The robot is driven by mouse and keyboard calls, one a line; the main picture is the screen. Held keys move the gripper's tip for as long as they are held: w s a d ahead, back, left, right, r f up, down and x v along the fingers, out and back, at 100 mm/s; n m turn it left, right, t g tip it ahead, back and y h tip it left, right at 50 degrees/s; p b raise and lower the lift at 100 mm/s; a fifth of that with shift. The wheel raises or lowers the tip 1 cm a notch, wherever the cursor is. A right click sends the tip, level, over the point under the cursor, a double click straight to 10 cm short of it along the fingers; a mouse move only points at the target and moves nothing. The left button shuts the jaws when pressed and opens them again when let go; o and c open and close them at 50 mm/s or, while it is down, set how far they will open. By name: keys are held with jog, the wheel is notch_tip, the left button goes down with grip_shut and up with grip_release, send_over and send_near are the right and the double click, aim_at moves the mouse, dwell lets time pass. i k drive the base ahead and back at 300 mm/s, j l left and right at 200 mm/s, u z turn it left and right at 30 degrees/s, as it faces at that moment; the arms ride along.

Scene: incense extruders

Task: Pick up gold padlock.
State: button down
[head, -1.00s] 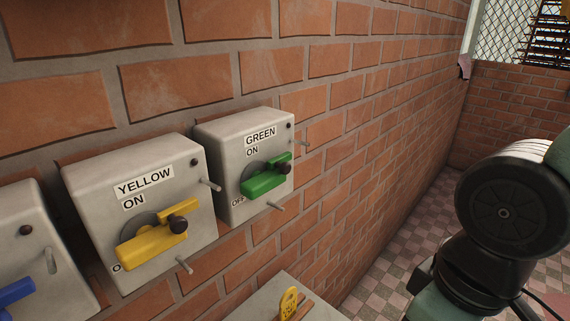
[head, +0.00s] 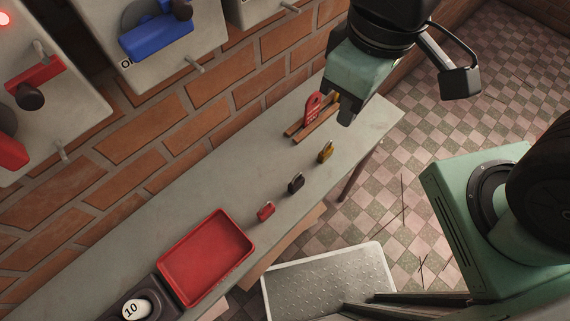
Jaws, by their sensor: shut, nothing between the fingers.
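The gold padlock (head: 325,153) stands on the grey table (head: 225,180), toward its far right end, with its shackle up. My gripper (head: 346,117) is above and a little to the right of the padlock in the head view. It looks apart from it, though the height is hard to judge. The gripper is shut and holds nothing.
A black padlock (head: 296,183) and a red padlock (head: 266,211) stand nearer on the table. A red tag (head: 313,106) stands in a wooden rack (head: 304,134) by the wall. Switch boxes (head: 50,90) line the brick wall.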

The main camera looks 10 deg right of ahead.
aim_at(327, 152)
jog(key=k+j+z, duration=0.25)
jog(key=j, duration=0.2)
jog(key=k+j+z, duration=0.25)
jog(key=j, duration=0.2)
jog(key=k+j+z, duration=0.25)
jog(key=j, duration=0.15)
